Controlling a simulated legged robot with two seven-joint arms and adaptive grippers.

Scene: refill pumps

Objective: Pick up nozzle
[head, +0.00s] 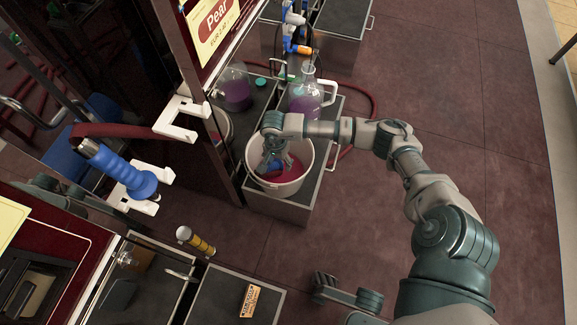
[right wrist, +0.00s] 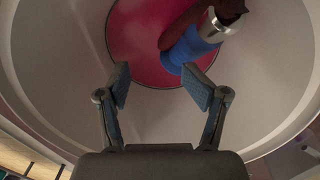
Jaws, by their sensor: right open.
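A blue nozzle (right wrist: 190,46) with a silver collar and a dark red hose lies in a white bucket (head: 311,157), over dark pink-red liquid (right wrist: 143,22). In the head view only a small blue part of this nozzle shows behind my gripper. My right gripper (head: 275,163) reaches down into the bucket. In the right wrist view its open fingers (right wrist: 160,85) are apart and empty, with the nozzle beyond the fingertips, towards the right one. A second blue nozzle (head: 128,178) sits at a white holder on the left. My left gripper is not in view.
The bucket stands on a grey box (head: 280,208). Behind it are a glass jug of purple liquid (head: 306,98) and a round purple flask (head: 235,88). A dark cabinet with a "Pear" sign (head: 215,25) rises close on the left. Tiled floor (head: 480,110) is open at right.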

